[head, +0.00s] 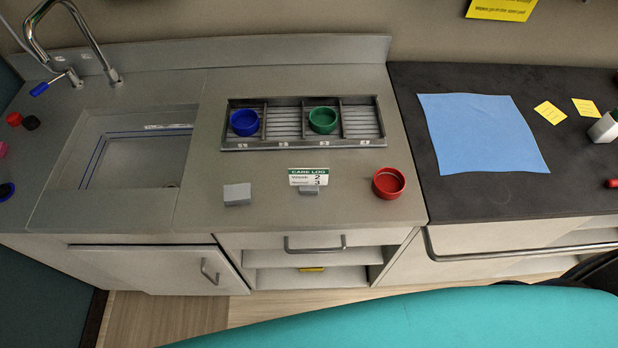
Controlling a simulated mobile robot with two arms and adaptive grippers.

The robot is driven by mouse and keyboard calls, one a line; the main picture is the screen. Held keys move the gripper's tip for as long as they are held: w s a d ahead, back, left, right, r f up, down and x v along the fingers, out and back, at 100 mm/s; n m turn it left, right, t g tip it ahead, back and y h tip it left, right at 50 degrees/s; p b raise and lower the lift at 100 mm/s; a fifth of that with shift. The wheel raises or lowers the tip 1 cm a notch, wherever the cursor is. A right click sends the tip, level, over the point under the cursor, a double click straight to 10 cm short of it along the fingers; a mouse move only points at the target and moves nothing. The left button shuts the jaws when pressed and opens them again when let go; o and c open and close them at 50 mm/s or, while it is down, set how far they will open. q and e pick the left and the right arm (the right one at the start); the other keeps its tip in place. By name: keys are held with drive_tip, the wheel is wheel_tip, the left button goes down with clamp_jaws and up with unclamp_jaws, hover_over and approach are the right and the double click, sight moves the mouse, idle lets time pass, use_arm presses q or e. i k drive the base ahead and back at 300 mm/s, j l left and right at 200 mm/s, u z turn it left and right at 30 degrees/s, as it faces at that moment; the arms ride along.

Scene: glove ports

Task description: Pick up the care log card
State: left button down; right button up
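The care log card (308,176) is a small white card with a green band reading "CARE LOG". It stands in a small grey holder (309,190) on the grey counter, in front of the slotted tray. Neither of my grippers shows in the head view.
A grey block (237,194) stands left of the card and a red cup (389,183) right of it. Behind is a metal tray (289,144) holding a blue cup (244,122) and a green cup (323,120). A sink (130,155) lies left; a blue sheet (482,133) lies right.

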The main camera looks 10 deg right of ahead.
sight(308, 180)
drive_tip(key=j+z, duration=0.4)
drive_tip(key=k+j+z, duration=0.15)
drive_tip(key=z, duration=0.2)
drive_tip(key=k+j+z, duration=0.15)
drive_tip(key=z, duration=0.25)
drive_tip(key=k+j+z, duration=0.2)
drive_tip(key=z, duration=0.15)
drive_tip(key=j, duration=0.1)
